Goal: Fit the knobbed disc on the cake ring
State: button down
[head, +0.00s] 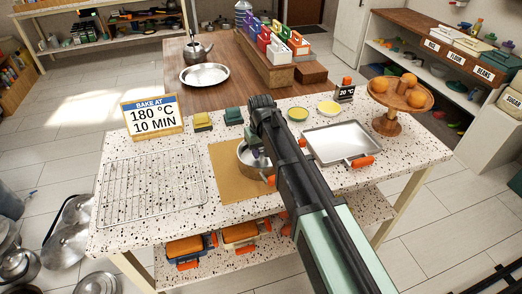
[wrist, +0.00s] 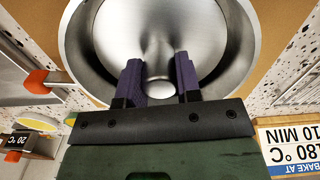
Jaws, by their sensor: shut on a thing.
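The cake ring (head: 243,157) is a silvery round metal piece on a tan board (head: 227,188) in the middle of the speckled table. Its rim (wrist: 74,50) fills the top of the wrist view. The shiny knobbed disc (wrist: 118,30) shows within that rim. My gripper (wrist: 161,82) has purple fingers, one on either side of the disc's knob, and is shut on the disc. In the head view my gripper (head: 258,158) is over the ring, and my arm hides part of both. I cannot tell whether the disc is seated or level.
A wire rack (head: 150,186) lies left of the board. A metal tray (head: 342,142) with orange grips lies right.

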jog(key=shift+f+b, duration=0.65)
jog(key=shift+f, duration=0.1)
jog(key=shift+f, duration=0.1)
jog(key=shift+c, duration=0.4)
grip_release()
jog(key=shift+r, duration=0.2)
notch_tip(320, 180, up, 11)
jog(key=p, duration=1.1)
jog(key=shift+f, duration=0.15)
